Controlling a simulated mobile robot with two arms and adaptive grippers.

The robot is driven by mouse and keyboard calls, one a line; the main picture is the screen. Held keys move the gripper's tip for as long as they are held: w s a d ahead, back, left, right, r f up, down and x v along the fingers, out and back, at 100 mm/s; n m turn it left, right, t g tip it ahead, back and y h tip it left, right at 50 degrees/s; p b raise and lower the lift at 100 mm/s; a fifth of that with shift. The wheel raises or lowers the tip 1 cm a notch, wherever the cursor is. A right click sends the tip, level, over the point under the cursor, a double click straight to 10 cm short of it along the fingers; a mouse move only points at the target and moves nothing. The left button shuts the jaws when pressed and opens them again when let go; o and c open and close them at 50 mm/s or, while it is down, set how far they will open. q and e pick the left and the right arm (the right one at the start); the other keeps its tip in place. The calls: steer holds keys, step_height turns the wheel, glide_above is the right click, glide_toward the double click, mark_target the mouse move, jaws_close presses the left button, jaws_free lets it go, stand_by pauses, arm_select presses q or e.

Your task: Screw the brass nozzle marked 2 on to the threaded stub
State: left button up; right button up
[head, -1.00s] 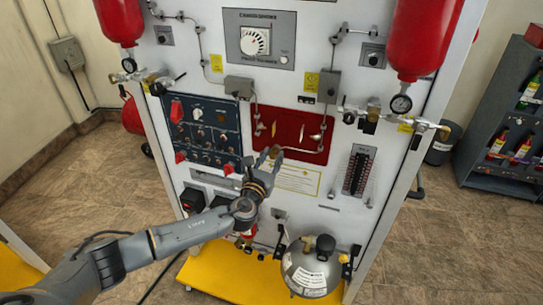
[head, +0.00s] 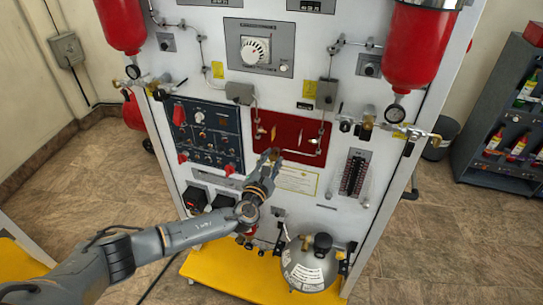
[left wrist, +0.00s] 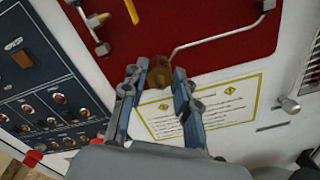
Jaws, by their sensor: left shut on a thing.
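In the left wrist view, my left gripper (left wrist: 158,74) is shut on a small brass piece, the nozzle (left wrist: 160,72), held between its fingertips. No number can be read on it. The nozzle is in front of the lower edge of the red panel (left wrist: 200,22), by the lower end of a thin bent pipe (left wrist: 215,40). The threaded stub cannot be made out; whether the nozzle touches it cannot be told. In the head view, my left gripper (head: 270,156) is at the lower left of the red panel (head: 290,122). My right gripper is not in view.
A blue switch panel (head: 208,135) is left of the gripper, and a yellow-bordered label (head: 298,180) is below right. Brass fittings (left wrist: 102,48) stick out at the red panel's left. A steel tank (head: 308,265) sits low on the yellow base (head: 230,280).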

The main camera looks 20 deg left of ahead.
arm_select(q)
steer(key=shift+m, duration=0.3)
steer(key=shift+d+r+m+p, duration=0.1)
steer(key=shift+r+m+p, duration=0.1)
steer(key=shift+m+p, duration=0.9)
steer(key=shift+m, duration=0.1)
steer(key=shift+f+m, duration=0.1)
steer(key=shift+m, duration=0.3)
steer(key=shift+f, duration=0.2)
